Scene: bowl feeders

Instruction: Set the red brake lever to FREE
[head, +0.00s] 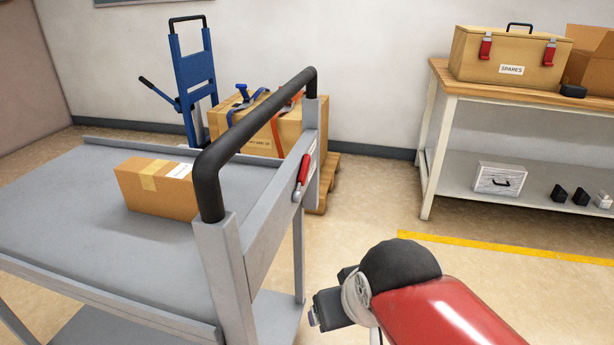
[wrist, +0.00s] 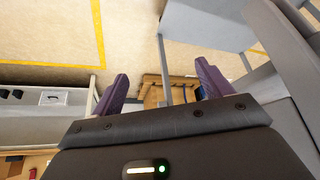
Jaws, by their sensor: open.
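The red brake lever (head: 303,171) is on the outer face of the grey cart's (head: 262,232) end panel, below the black push handle. Its red grip points up, leaning slightly right, above a silver pivot. A pale label plate sits beside it, too small to read. My gripper (head: 322,306) is in front of the cart's end, lower than the lever and apart from it. In the wrist view my gripper (wrist: 164,84) has its two purple fingers spread wide with nothing held between them. I cannot make out the lever in the wrist view.
A cardboard box (head: 158,188) lies on the cart top. The black push handle (head: 255,130) arches above the lever. Behind stand a strapped crate on a pallet (head: 327,180) and a blue hand truck (head: 193,75). A workbench (head: 440,150) is at right. Floor between is clear.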

